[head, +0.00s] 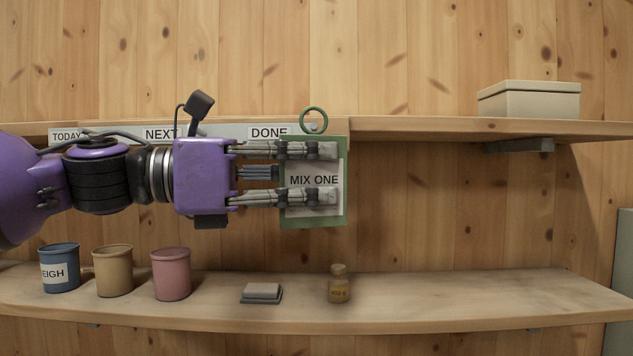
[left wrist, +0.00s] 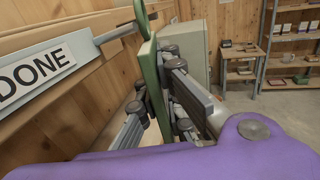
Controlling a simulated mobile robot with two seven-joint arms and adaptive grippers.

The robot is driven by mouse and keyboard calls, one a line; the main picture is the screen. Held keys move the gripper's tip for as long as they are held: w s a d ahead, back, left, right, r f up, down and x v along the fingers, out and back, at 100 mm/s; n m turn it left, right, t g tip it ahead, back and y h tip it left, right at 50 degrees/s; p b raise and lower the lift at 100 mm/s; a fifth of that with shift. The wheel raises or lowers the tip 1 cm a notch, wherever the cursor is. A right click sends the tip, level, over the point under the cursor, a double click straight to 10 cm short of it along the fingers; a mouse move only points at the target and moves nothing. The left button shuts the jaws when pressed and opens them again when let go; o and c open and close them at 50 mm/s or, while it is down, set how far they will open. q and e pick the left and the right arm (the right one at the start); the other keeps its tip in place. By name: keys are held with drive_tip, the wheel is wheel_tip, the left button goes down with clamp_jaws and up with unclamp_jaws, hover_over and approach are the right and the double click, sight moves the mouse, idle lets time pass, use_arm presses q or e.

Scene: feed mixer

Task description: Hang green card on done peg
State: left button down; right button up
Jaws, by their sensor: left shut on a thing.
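The green card (head: 335,218) with a white "MIX ONE" label hangs upright in front of the upper shelf edge, with a green ring (head: 314,109) at its top. My left gripper (head: 311,173) reaches in from the left and is shut on the card; its fingers cover parts of the label. The "DONE" label (head: 268,132) is on the shelf-edge rail just left of the ring. In the left wrist view a grey peg (left wrist: 114,33) sticks out beside the "DONE" label (left wrist: 36,75) toward the ring (left wrist: 141,18). I cannot tell whether the ring is around the peg.
"TODAY" (head: 67,136) and "NEXT" (head: 160,134) labels sit farther left on the rail. On the lower shelf (head: 450,300) stand blue, tan and pink cups (head: 171,274), a small grey block (head: 262,291) and a brown bottle (head: 339,284). A pale box (head: 528,101) stands on the upper shelf.

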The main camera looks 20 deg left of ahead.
use_arm(q)
drive_tip(key=shift+w+a+f+b, duration=0.15)
drive_tip(key=shift+w+b, duration=0.1)
drive_tip(key=shift+w, duration=0.15)
drive_tip(key=shift+w+f+b, duration=0.15)
drive_tip(key=shift+w+b, duration=0.05)
drive_tip(key=shift+w, duration=0.15)
drive_tip(key=shift+w+a+b, duration=0.15)
drive_tip(key=shift+w+b, duration=0.3)
drive_tip(key=shift+w, duration=0.2)
drive_tip(key=shift+w+a+f+b, duration=0.2)
drive_tip(key=shift+w+b, duration=0.2)
drive_tip(key=shift+b, duration=0.25)
use_arm(e)
drive_tip(key=shift+s+d+f, duration=0.15)
drive_tip(key=shift+d+f, duration=0.15)
drive_tip(key=shift+f, duration=0.4)
drive_tip(key=shift+s+d+f, duration=0.15)
drive_tip(key=shift+d+f, duration=0.1)
drive_tip(key=shift+f, duration=0.45)
drive_tip(key=shift+s+f, duration=0.2)
drive_tip(key=shift+f, duration=0.05)
use_arm(q)
drive_tip(key=c, duration=2)
unclamp_jaws()
drive_tip(key=shift+o, duration=0.8)
use_arm(e)
drive_tip(key=shift+s+f, duration=0.1)
drive_tip(key=shift+s, duration=0.2)
